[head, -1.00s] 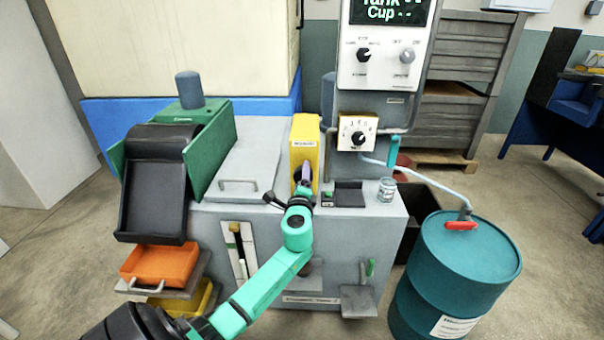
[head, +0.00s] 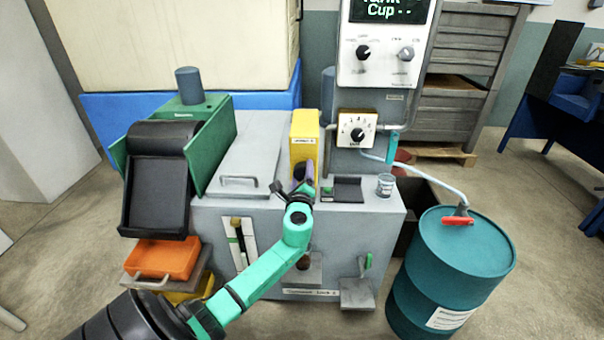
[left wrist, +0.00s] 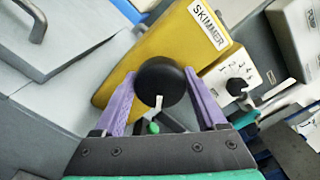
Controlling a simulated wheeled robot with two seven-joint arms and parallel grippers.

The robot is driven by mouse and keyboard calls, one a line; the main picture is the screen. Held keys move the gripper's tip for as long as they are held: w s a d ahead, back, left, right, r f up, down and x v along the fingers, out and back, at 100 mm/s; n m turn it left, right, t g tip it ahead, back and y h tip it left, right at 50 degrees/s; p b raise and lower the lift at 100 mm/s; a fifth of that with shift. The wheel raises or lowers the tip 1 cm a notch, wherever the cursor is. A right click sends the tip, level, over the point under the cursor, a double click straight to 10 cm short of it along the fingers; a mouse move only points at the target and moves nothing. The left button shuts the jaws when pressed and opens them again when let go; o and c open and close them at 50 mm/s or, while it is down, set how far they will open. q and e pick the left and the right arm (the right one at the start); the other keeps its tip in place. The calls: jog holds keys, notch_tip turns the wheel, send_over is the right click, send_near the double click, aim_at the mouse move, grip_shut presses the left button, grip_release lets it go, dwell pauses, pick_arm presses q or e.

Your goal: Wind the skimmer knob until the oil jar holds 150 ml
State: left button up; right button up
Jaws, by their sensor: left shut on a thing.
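The skimmer is a yellow box (head: 305,135) on top of the grey machine; its "SKIMMER" label (left wrist: 209,24) is readable in the left wrist view. Its black round knob (left wrist: 161,82), with a pale pointer mark, sits between the purple fingers of my left gripper (left wrist: 163,100), which is shut on it. My right gripper is not in view.
A panel (head: 385,55) with two knobs and a partly cut-off display reading "Cup --" stands above. A numbered dial (head: 356,130) is right of the skimmer. A teal drum (head: 455,265) stands right; an orange tray (head: 163,258) is lower left.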

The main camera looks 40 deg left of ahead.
pick_arm(q)
jog(key=shift+a+r, duration=0.1)
jog(key=shift+r, duration=0.15)
jog(key=o, duration=1.3)
jog(key=shift+f, duration=0.15)
jog(key=v, duration=1.4)
jog(key=shift+s+d, duration=0.15)
jog(key=shift+d, duration=0.1)
